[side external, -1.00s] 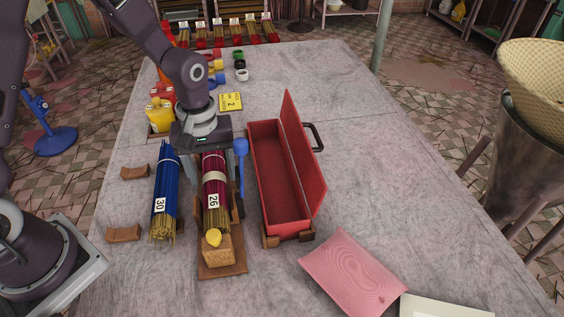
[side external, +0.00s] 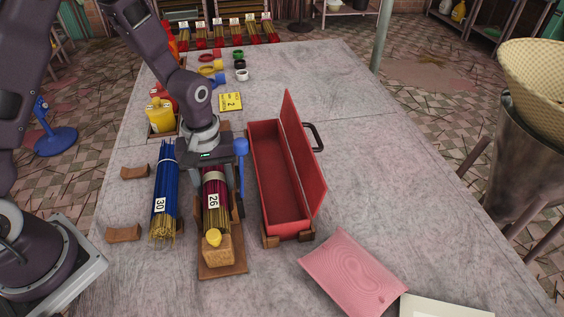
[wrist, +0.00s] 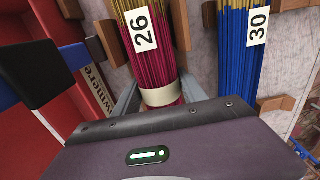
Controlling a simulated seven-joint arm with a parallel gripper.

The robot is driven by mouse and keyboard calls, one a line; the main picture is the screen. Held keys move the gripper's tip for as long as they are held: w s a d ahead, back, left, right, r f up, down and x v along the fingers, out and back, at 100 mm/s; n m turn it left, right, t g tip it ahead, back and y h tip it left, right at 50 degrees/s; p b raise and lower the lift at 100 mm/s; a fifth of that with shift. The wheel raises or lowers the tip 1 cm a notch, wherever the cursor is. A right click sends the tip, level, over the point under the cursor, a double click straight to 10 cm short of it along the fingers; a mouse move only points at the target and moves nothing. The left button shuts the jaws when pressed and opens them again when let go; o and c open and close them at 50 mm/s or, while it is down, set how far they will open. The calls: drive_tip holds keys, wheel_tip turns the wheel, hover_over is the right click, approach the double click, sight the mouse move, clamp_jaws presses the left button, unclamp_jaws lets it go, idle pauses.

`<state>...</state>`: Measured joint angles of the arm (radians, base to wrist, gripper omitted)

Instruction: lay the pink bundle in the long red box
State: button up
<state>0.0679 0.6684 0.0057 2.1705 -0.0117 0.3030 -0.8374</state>
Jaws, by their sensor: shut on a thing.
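The pink bundle (side external: 215,184), tagged 26, has magenta sticks with yellowish ends and a pale band. It lies in a wooden cradle (side external: 222,273). My gripper (side external: 212,168) is down over its far part in the side view. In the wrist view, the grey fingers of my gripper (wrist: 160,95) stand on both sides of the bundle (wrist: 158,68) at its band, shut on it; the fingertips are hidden. The long red box (side external: 279,178) stands to the right with its lid open and its inside empty. Part of it shows at left in the wrist view (wrist: 22,75).
A blue bundle (side external: 163,195) tagged 30 lies close on the left. A blue-headed upright piece (side external: 240,147) stands between cradle and box. A pink pad (side external: 353,273) lies front right.

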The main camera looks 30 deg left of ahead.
sight(212, 175)
drive_tip(key=shift+r, duration=0.1)
idle(0.3)
drive_tip(key=shift+r, duration=2.45)
